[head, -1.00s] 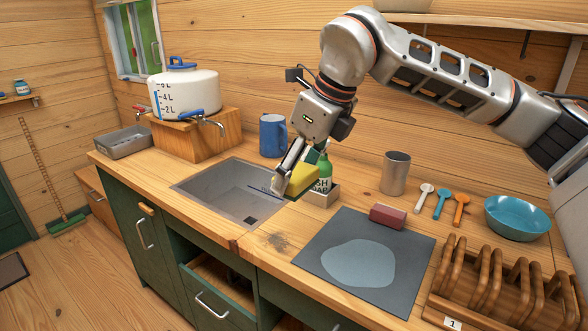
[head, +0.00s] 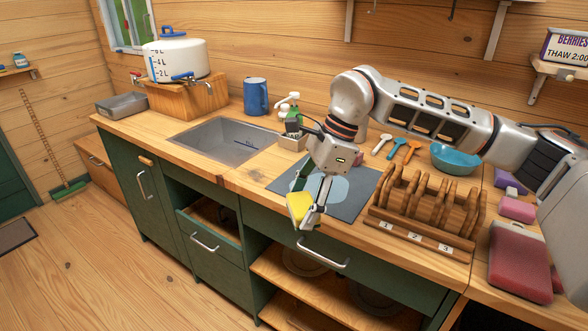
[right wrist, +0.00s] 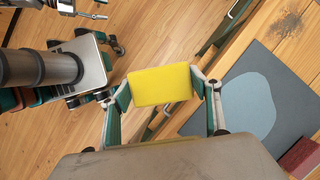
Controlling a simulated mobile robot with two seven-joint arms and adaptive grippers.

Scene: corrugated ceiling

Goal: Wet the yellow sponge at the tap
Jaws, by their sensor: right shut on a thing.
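The yellow sponge (head: 299,208) is in my right gripper (head: 306,218), near the counter's front edge by the grey mat. In the right wrist view the yellow sponge (right wrist: 161,85) is clamped between both fingers, with the floor and a drawer front below. The white water tank (head: 176,60) stands on a wooden block at the back left. Its tap with a blue lever (head: 190,77) points toward the sink (head: 222,140), well left of the sponge. Part of what looks like my left gripper (right wrist: 98,9) shows at the wrist view's top edge; its opening is unclear.
The grey mat (head: 352,201) lies right of the sink. A blue mug (head: 256,97) and a bottle (head: 289,110) stand behind the sink. A drawer (head: 208,228) is pulled out below the counter.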

